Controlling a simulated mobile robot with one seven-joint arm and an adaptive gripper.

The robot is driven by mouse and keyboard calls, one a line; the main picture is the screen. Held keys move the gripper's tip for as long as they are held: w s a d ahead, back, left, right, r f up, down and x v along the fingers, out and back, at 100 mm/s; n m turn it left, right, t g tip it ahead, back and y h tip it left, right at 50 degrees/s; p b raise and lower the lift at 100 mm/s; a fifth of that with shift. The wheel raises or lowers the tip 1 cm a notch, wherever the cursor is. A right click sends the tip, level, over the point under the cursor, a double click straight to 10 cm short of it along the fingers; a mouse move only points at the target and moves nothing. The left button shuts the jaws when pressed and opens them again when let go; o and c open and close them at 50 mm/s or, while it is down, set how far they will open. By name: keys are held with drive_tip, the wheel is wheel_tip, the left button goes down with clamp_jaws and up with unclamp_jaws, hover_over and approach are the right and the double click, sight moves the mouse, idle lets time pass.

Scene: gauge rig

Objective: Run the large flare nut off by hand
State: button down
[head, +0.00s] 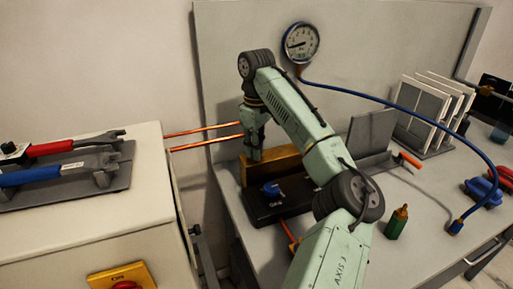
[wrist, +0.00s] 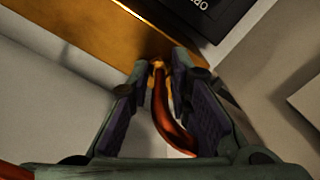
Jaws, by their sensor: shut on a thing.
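My gripper (wrist: 159,80) is shut on the large flare nut (wrist: 157,65), a small brass-coloured piece between the fingertips in the wrist view. The nut sits against the brass block (wrist: 95,30), and the fingers hide most of it. A curved copper tube (wrist: 168,118) runs from the nut back between the fingers. In the head view my gripper (head: 254,153) reaches down at the left end of the brass block (head: 286,164). The nut cannot be made out there.
A black unit with a blue knob (head: 271,188) stands before the block. Copper pipes (head: 203,135) run leftward to the cabinet. A gauge (head: 302,42) hangs on the panel, with a blue hose (head: 400,106) to the right. Wrenches (head: 62,170) lie left. A green bottle (head: 396,224) stands right.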

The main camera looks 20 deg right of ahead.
drive_tip(key=shift+n, duration=2.1)
drive_tip(key=c, duration=1.5)
unclamp_jaws()
wheel_tip(320, 180, up, 12)
drive_tip(key=shift+s+f, duration=0.1)
